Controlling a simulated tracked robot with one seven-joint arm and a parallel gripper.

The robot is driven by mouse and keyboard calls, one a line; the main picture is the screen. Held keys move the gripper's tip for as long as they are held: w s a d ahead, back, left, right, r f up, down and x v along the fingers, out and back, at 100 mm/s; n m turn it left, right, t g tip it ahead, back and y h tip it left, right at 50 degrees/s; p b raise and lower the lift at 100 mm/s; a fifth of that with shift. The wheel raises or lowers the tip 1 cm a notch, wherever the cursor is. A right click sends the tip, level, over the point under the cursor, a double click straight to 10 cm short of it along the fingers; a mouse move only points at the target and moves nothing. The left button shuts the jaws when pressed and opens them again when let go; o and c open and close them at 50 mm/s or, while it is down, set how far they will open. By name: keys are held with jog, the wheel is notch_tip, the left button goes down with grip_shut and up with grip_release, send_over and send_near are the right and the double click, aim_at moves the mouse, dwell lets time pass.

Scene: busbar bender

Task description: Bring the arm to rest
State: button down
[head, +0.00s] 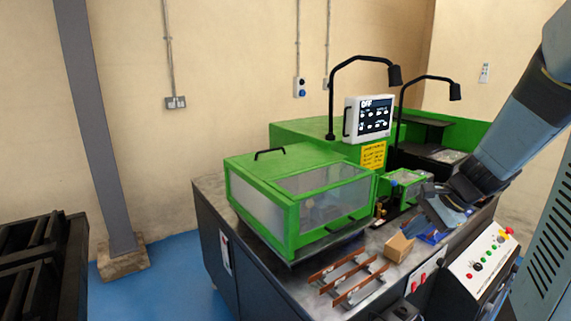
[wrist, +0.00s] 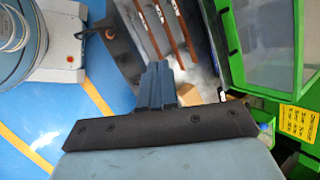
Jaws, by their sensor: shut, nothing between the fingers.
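My gripper (head: 428,222) hangs at the end of my arm, which reaches in from the right in the head view. It is over the front right part of the bender's bench, beside the control panel. In the wrist view its fingers (wrist: 157,72) are together and hold nothing. The small brown block (head: 399,248) lies on the bench just left of the gripper; it also shows in the wrist view (wrist: 214,91). Whether the fingers touch anything below cannot be told.
Several copper bars (head: 352,284) lie on a rack at the front. A screen (head: 369,118) reads OFF.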

jog(key=s+a+r+n+t+h, duration=0.1)
jog(key=s+a+r+n+h, duration=0.1)
jog(key=s+r+n, duration=0.3)
jog(key=s+a+r+n+t+h, duration=0.1)
jog(key=s+a+r+n+h, duration=0.2)
jog(key=s+r+n, duration=0.3)
jog(key=shift+s+a+r+n+h, duration=0.3)
jog(key=shift+s+a+n, duration=0.65)
jog(key=shift+s, duration=0.6)
jog(key=shift+d, duration=0.15)
